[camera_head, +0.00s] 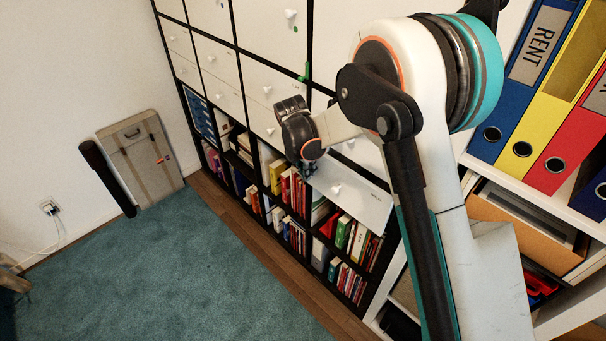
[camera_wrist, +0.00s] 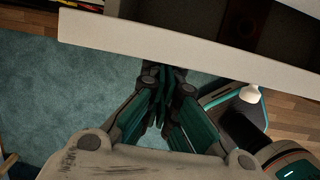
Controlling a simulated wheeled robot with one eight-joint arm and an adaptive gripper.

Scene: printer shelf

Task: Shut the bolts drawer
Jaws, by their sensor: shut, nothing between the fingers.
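A white drawer stands pulled out of the shelf in the head view; its front panel (camera_head: 350,197) has a small pale knob and a label too small to read. In the wrist view the drawer's front panel (camera_wrist: 200,52) crosses the top, with part of the open inside behind it and a white knob (camera_wrist: 250,94) on the right. My gripper (camera_head: 308,170) is at the left end of this drawer front. In the wrist view my gripper (camera_wrist: 161,80) is shut and empty, its fingertips close to the panel's outer face; I cannot tell whether they touch.
Closed white drawers (camera_head: 215,60) fill the shelf above and to the left. Books (camera_head: 292,190) stand in the cubbies below. Coloured binders (camera_head: 535,110) stand at the right.

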